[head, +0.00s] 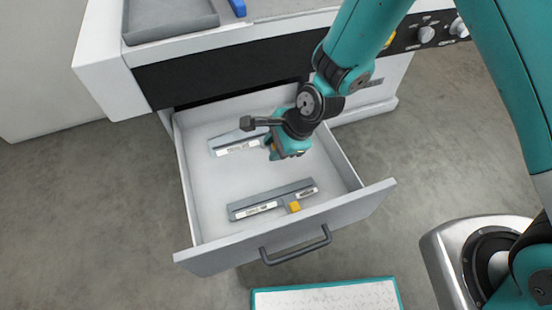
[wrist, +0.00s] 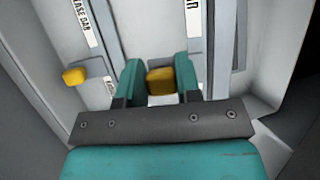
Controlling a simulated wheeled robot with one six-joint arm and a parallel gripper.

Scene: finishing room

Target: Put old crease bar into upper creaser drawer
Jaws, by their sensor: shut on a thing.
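The upper creaser drawer (head: 215,190) is pulled open, with two grey crease bars in it. My gripper (head: 276,152) reaches down into its back part. In the wrist view my gripper (wrist: 159,76) is shut on the yellow tab (wrist: 160,88) of the back bar (head: 222,142). This bar has a white label; its right end is hidden behind my gripper. I cannot tell whether it touches the drawer floor. The other bar (head: 271,195) lies near the drawer front, with white labels and its own yellow tab (head: 294,206). The labels are too small to tell which bar is old.
The drawer front has a dark handle (head: 296,246). Above the drawer is the machine's dark panel (head: 215,75) with knobs at right. A grey tray (head: 170,18) is on top. A teal-edged mat or platform (head: 325,296) lies in front. The drawer middle is clear.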

